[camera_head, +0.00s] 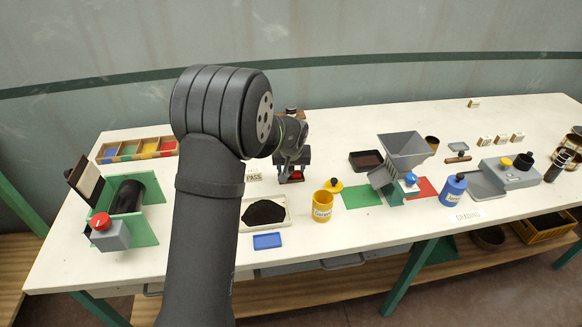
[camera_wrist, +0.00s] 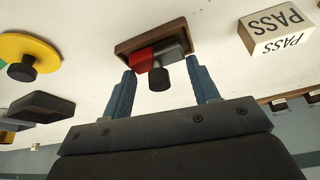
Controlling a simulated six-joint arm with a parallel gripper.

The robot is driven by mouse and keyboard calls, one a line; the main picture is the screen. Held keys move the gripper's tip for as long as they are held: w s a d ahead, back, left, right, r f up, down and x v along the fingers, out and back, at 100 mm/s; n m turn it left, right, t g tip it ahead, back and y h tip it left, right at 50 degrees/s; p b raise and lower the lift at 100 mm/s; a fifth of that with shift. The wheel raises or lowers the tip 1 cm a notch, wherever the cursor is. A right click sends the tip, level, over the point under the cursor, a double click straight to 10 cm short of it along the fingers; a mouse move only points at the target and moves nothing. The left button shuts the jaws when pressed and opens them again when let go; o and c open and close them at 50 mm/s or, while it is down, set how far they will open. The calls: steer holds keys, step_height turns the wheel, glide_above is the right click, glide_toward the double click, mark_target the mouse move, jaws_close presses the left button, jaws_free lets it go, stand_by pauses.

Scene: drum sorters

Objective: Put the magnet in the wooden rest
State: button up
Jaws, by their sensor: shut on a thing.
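The magnet, a red and grey block with a black knob (camera_wrist: 158,79), is between the two blue fingers of my gripper (camera_wrist: 161,72) in the wrist view. My gripper is shut on it. The wooden rest (camera_wrist: 150,36), a shallow brown tray, lies directly behind the magnet in that view. The magnet overlaps the rest; I cannot tell whether it touches the rest's floor. In the head view my gripper (camera_head: 293,162) points down at the table, with the magnet's red part (camera_head: 296,174) just below it. The rest is mostly hidden there.
A PASS block (camera_wrist: 276,30) stands to the right in the wrist view. A tray of black powder (camera_head: 286,220), a yellow jar (camera_head: 322,207) and a yellow lid (camera_head: 334,185) are nearby. A grey hopper (camera_head: 404,150) stands further right.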

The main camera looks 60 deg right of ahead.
steer(key=shift+f, duration=0.15)
steer(key=o, duration=1.3)
steer(key=shift+o, duration=0.2)
steer(key=v, duration=1.2)
